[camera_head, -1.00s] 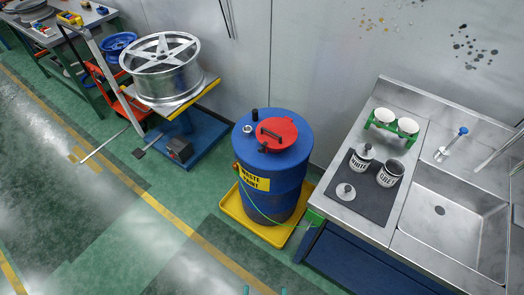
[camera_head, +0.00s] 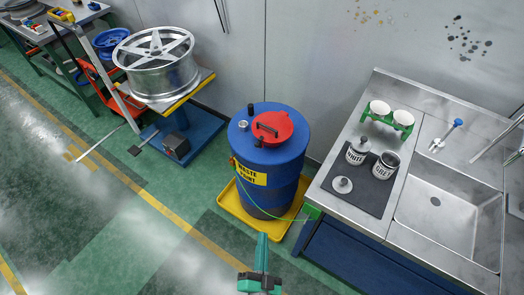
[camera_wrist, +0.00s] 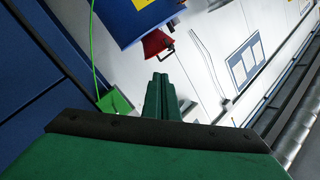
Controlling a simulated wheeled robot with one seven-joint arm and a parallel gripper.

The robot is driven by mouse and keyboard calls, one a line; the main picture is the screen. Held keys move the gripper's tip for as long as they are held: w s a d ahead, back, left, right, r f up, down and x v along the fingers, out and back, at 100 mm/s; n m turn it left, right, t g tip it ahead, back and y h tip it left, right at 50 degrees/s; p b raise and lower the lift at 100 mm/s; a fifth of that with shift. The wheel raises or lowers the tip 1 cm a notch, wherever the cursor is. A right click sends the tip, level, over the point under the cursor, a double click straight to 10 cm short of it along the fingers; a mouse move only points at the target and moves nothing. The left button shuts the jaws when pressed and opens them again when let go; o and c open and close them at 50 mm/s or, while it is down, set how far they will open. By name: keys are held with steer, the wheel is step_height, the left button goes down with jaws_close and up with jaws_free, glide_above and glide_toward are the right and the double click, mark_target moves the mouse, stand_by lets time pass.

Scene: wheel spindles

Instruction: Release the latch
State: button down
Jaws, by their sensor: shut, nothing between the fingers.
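The blue drum (camera_head: 262,196) with a yellow waste-paint label stands upright, its red lid (camera_head: 273,124) down on top. The lid has a black handle (camera_head: 266,130) and a small black part (camera_head: 258,143) at its near edge, which may be the latch; I cannot tell. My green gripper (camera_head: 262,240) is in front of and below the drum in the head view, shut and empty. In the wrist view its closed fingers (camera_wrist: 160,80) point towards the drum (camera_wrist: 120,22), with the red lid (camera_wrist: 154,44) just beyond the tips. The gripper is apart from the drum.
The drum stands in a yellow tray (camera_head: 240,214); a green wire (camera_head: 290,219) runs to the steel sink bench (camera_head: 345,212) on the right. Cups and jars stand on the bench. A wheel rim (camera_head: 160,75) rests on a stand at left. Floor before the drum is open.

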steer(key=w+a+m+t+h, duration=0.1)
steer(key=w+m, duration=0.9)
steer(key=w, duration=1.4)
steer(key=shift+w+a+f+t, duration=0.2)
steer(key=shift+w+a+t, duration=0.2)
steer(key=shift+a, duration=0.15)
glide_toward(263, 139)
steer(key=w, duration=0.5)
steer(key=shift+d+r, duration=0.2)
steer(key=shift+d, duration=0.1)
steer(key=shift+a+f+t, duration=0.1)
steer(key=shift+a+t, duration=0.15)
steer(key=shift+t, duration=0.05)
steer(key=shift+s, duration=0.2)
